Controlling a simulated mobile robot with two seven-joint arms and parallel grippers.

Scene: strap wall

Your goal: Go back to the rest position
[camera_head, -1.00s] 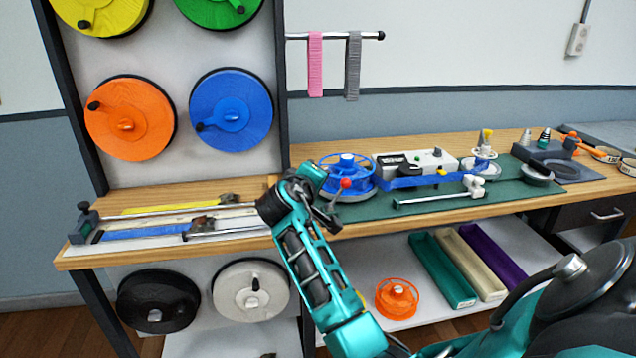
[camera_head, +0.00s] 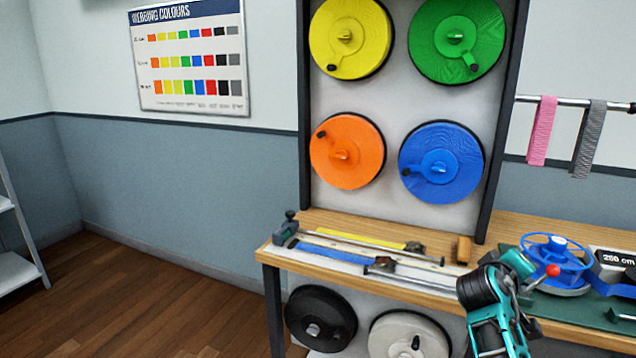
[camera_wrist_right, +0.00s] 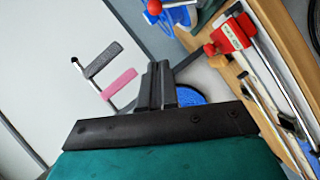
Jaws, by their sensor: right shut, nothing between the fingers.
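My right arm shows at the lower right of the head view in teal and black, over the front of the workbench. Its gripper fingers are hard to make out there. In the right wrist view the dark fingers of my right gripper (camera_wrist_right: 160,75) are together with nothing between them. They appear in front of the white wall and a blue reel (camera_wrist_right: 190,95) behind. My left gripper is not in view.
The workbench (camera_head: 440,290) carries a measuring rail with yellow and blue straps (camera_head: 350,256). A blue winder (camera_head: 555,262) with a red knob is right beside my arm. Coloured reels (camera_head: 347,152) hang on the rack behind. The floor (camera_head: 150,310) at left is clear.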

